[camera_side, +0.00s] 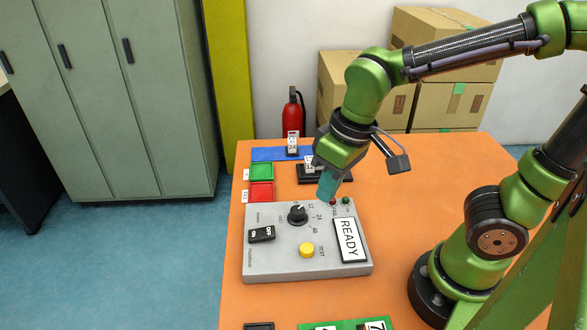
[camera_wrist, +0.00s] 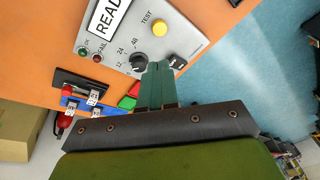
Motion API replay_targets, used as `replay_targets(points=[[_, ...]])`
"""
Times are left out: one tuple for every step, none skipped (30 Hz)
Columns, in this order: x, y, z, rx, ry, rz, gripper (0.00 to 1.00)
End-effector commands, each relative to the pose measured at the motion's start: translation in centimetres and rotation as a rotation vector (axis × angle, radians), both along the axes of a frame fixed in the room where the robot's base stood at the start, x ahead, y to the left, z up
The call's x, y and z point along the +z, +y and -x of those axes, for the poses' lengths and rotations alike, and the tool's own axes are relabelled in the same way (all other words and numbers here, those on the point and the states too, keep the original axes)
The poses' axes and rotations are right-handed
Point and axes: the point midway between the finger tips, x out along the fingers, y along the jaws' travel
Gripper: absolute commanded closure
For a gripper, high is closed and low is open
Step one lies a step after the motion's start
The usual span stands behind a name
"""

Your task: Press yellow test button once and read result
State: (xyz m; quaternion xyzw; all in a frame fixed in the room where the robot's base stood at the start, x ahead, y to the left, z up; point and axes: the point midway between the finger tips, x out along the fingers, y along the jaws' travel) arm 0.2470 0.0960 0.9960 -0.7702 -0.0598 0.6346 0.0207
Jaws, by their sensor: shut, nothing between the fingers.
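The yellow test button (camera_side: 307,250) sits on the front part of a grey test box (camera_side: 262,270), beside the word TEST. It also shows in the wrist view (camera_wrist: 159,28). A display (camera_side: 349,240) on the box reads READY; in the wrist view (camera_wrist: 108,14) it is partly cut off. A black dial (camera_side: 297,213) and a black rocker switch (camera_side: 261,234) are also on the box. My gripper (camera_side: 325,198) is shut and empty, with teal fingers above the back edge of the box. It is behind the button and apart from it. In the wrist view, the fingertips (camera_wrist: 160,66) appear near the dial.
Green (camera_side: 262,171) and red (camera_side: 261,191) trays stand behind the box at left. A blue strip (camera_side: 268,154) and a black holder (camera_side: 340,174) carry labelled parts farther back. A green mat (camera_side: 340,325) lies at the front. The orange table (camera_side: 400,190) is clear right of the box.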

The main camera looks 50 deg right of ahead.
Motion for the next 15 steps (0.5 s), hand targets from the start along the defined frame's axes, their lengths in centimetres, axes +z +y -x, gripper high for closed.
replay_targets(points=[[-1.0, 0.8, -0.1, 0.065, 0.057, 0.055, 1.0], [-1.4, 1.1, -0.1, 0.101, 0.087, 0.09, 1.0], [-2.0, 1.5, -0.1, 0.149, 0.126, 0.139, 1.0], [-2.4, 1.7, -0.1, 0.184, 0.155, 0.178, 1.0], [-2.8, 2.0, -0.1, 0.217, 0.183, 0.217, 1.0], [-3.3, 2.3, -0.2, 0.263, 0.221, 0.272, 1.0], [-3.7, 2.5, -0.2, 0.294, 0.247, 0.314, 1.0], [-4.0, 2.7, -0.3, 0.325, 0.273, 0.358, 1.0], [-4.5, 3.0, -0.4, 0.367, 0.304, 0.419, 1.0], [-4.7, 3.2, -0.5, 0.395, 0.327, 0.465, 1.0], [-5.0, 3.4, -0.7, 0.423, 0.348, 0.511, 1.0], [-5.2, 3.7, -0.9, 0.453, 0.372, 0.573, 1.0], [-5.4, 3.8, -1.0, 0.474, 0.391, 0.617, 1.0], [-5.5, 3.9, -1.2, 0.49, 0.408, 0.663, 1.0], [-5.5, 4.1, -1.5, 0.51, 0.426, 0.719, 1.0]])
